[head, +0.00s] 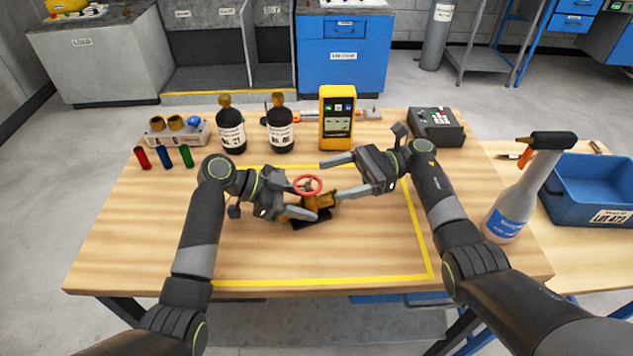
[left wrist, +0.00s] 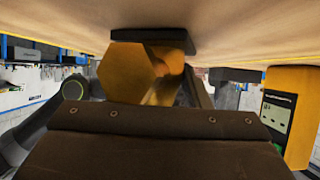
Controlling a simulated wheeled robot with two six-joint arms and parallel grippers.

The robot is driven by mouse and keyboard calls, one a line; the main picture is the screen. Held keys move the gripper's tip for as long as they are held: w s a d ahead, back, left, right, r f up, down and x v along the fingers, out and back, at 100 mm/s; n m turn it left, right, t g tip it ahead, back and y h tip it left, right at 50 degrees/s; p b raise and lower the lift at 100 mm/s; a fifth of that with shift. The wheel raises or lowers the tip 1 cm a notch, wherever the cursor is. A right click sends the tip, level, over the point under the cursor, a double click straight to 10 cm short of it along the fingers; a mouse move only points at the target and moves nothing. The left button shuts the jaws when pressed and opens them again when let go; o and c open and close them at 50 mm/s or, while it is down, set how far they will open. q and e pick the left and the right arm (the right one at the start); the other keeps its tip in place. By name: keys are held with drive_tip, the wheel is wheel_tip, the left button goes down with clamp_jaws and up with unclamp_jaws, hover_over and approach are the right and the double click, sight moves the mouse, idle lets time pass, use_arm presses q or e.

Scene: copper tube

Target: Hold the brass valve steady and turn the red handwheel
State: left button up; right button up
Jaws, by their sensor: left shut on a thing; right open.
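The brass valve (head: 320,201) sits on a small dark base (head: 308,223) inside the yellow outline on the wooden table. Its red handwheel (head: 307,184) is on top. My left gripper (head: 298,209) is shut on the valve body from the left, just below the handwheel. The left wrist view shows the valve's hexagonal brass end (left wrist: 128,72) close up, with the dark base against the wood; the handwheel is not visible there. My right gripper (head: 331,177) is open, its two fingers apart to the right of the handwheel, one behind it and one near its right side.
Behind stand two dark bottles (head: 231,132), a yellow meter (head: 337,118) and a dark control box (head: 437,126). A holder (head: 177,133) and colored tubes (head: 164,157) are at left. A spray bottle (head: 513,205) and blue bin (head: 592,188) are at right. The table's front is clear.

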drive_tip(key=v, duration=0.5)
drive_tip(key=shift+f, duration=0.1)
drive_tip(key=shift+c, duration=0.2)
